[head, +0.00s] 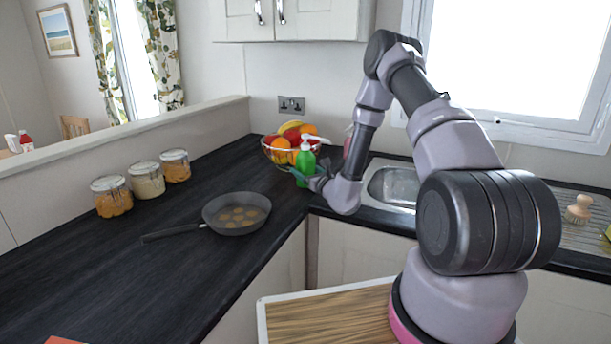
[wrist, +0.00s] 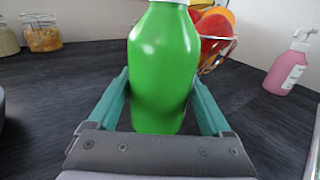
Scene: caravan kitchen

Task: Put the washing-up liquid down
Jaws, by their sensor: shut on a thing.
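The washing-up liquid (head: 305,161) is a green bottle with a white pump top, in front of the fruit bowl in the head view. In the wrist view the green bottle (wrist: 163,65) stands upright between the two teal fingers of my gripper (wrist: 162,100). My gripper (head: 305,177) is shut on the bottle near the corner of the dark worktop (head: 100,260).
A wire fruit bowl (head: 272,155) stands just behind the bottle. A frying pan (head: 237,213) and several jars (head: 147,181) stand to the left. A pink soap bottle (wrist: 290,65) and the sink (head: 392,186) are to the right. Worktop between pan and bowl is clear.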

